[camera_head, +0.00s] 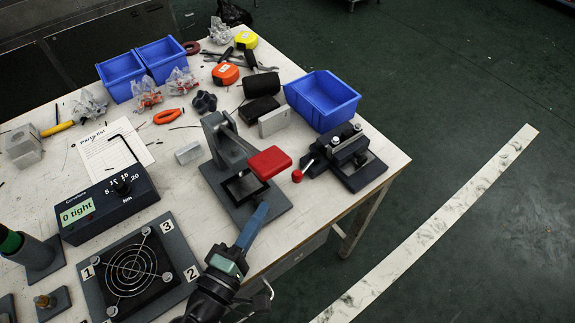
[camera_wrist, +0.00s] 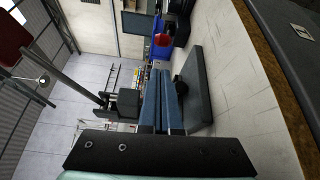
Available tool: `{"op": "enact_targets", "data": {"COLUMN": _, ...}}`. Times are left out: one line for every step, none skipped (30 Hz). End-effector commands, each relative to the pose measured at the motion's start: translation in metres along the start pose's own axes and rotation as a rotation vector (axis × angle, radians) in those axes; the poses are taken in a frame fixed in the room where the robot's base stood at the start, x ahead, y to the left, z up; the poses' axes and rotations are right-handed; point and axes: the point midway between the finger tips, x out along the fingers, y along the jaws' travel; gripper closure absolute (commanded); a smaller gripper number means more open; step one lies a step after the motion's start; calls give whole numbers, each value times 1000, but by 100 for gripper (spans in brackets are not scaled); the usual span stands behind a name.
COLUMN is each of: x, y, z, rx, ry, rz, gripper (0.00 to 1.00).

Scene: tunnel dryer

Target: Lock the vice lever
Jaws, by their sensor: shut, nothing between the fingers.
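The vice (camera_head: 352,160) is a dark block on a dark base near the table's right corner. Its lever ends in a red ball knob (camera_head: 297,175), which sticks out to the left and also shows in the wrist view (camera_wrist: 163,40). My gripper (camera_head: 264,206) is shut and empty, with its blue fingers over the front edge of the press's plate. It is apart from the knob, to its left and nearer the front. The shut fingers also show in the wrist view (camera_wrist: 162,76), with the knob beyond their tips.
A press with a red handle (camera_head: 269,162) stands on a grey plate (camera_head: 258,211) just behind my gripper and left of the knob. A blue bin (camera_head: 322,98) is behind the vice. A torque meter (camera_head: 105,205) and fan grille (camera_head: 132,272) lie left. The table's edge runs close by.

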Motion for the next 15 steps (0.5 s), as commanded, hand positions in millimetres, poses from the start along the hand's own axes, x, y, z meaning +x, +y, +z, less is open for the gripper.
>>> {"op": "enact_targets", "data": {"x": 0, "y": 0, "z": 0, "rx": 1, "ry": 0, "rz": 0, "gripper": 100}}
{"op": "enact_targets", "data": {"x": 0, "y": 0, "z": 0, "rx": 1, "ry": 0, "rz": 0, "gripper": 100}}
{"op": "enact_targets", "data": {"x": 0, "y": 0, "z": 0, "rx": 1, "ry": 0, "rz": 0, "gripper": 100}}
{"op": "enact_targets", "data": {"x": 0, "y": 0, "z": 0, "rx": 1, "ry": 0, "rz": 0, "gripper": 100}}
{"op": "enact_targets", "data": {"x": 0, "y": 0, "z": 0, "rx": 1, "ry": 0, "rz": 0, "gripper": 100}}
{"op": "enact_targets", "data": {"x": 1, "y": 0, "z": 0, "rx": 1, "ry": 0, "rz": 0, "gripper": 100}}
{"op": "enact_targets", "data": {"x": 2, "y": 1, "z": 0, "rx": 1, "ry": 0, "rz": 0, "gripper": 100}}
{"op": "enact_targets", "data": {"x": 3, "y": 1, "z": 0, "rx": 1, "ry": -1, "rz": 1, "gripper": 100}}
{"op": "enact_targets", "data": {"x": 6, "y": 1, "z": 0, "rx": 2, "ry": 0, "rz": 1, "gripper": 100}}
{"op": "enact_targets", "data": {"x": 8, "y": 1, "z": 0, "rx": 2, "ry": 0, "rz": 1, "gripper": 100}}
{"op": "enact_targets", "data": {"x": 12, "y": 1, "z": 0, "rx": 2, "ry": -1, "rz": 1, "gripper": 100}}
{"op": "enact_targets", "data": {"x": 18, "y": 1, "z": 0, "rx": 2, "ry": -3, "rz": 1, "gripper": 100}}
{"op": "enact_targets", "data": {"x": 23, "y": 1, "z": 0, "rx": 2, "ry": -2, "rz": 1, "gripper": 100}}
{"op": "enact_targets", "data": {"x": 28, "y": 1, "z": 0, "rx": 3, "ry": -3, "rz": 1, "gripper": 100}}
{"op": "enact_targets", "data": {"x": 36, "y": 1, "z": 0, "rx": 2, "ry": -3, "rz": 1, "gripper": 100}}
